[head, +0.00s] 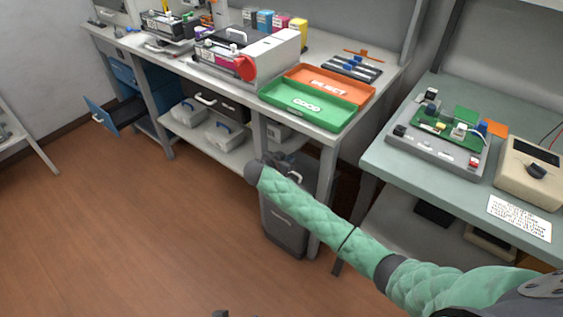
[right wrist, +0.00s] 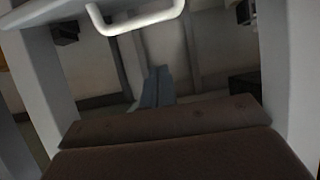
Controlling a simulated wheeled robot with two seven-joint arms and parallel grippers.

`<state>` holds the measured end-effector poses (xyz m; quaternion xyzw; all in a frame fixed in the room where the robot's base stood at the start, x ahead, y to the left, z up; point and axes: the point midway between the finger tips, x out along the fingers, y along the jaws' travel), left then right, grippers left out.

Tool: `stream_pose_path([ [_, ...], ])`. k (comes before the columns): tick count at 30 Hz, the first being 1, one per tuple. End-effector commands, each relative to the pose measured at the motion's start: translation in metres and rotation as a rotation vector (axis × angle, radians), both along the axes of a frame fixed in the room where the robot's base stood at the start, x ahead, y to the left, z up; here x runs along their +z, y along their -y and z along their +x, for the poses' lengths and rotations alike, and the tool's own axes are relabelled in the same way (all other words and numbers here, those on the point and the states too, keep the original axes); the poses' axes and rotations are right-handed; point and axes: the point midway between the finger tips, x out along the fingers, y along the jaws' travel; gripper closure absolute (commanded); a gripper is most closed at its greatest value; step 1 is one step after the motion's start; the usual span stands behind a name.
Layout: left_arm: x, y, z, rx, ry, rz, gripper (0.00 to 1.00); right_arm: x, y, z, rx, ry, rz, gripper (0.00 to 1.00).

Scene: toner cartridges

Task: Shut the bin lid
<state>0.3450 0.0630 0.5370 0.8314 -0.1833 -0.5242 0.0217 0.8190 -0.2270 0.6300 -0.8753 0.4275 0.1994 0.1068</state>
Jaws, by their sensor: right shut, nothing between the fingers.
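The bin (head: 285,225) is a dark grey upright box on the floor under the long bench, beside the bench's front leg. Its top is mostly hidden behind my right arm and hand, so I cannot tell how far open the lid is. My right gripper (head: 272,161) is at the bin's top in the head view, small and partly hidden by its own wrist. In the right wrist view its shut grey fingers (right wrist: 157,88) point away from the camera with nothing between them. I cannot tell whether they touch the lid.
The bench above holds a green tray (head: 312,105), an orange tray (head: 330,84) and a printer (head: 245,55). A second table (head: 390,160) stands to the right, close to my right arm. A blue drawer (head: 112,113) juts out at left. The floor in front is clear.

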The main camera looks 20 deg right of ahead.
Motion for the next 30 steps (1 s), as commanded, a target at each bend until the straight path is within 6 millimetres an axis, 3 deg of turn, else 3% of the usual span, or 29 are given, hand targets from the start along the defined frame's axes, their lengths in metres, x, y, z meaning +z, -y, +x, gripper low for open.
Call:
stream_pose_path([
  [9,0.027,-0.003,-0.005,-0.01,-0.024,0.006,0.0,-0.035,-0.005,-0.003,0.002,-0.001,-0.001,1.0],
  [23,0.031,-0.003,-0.005,-0.011,-0.024,0.007,0.0,-0.041,-0.006,-0.004,0.001,0.0,0.0,1.0],
  [26,0.028,-0.003,-0.003,-0.009,-0.016,0.004,0.0,-0.043,-0.007,-0.005,0.002,0.002,-0.002,1.0],
  [30,-0.014,0.001,0.002,0.003,0.005,0.0,0.0,-0.05,-0.011,-0.005,0.004,0.015,-0.01,1.0],
])
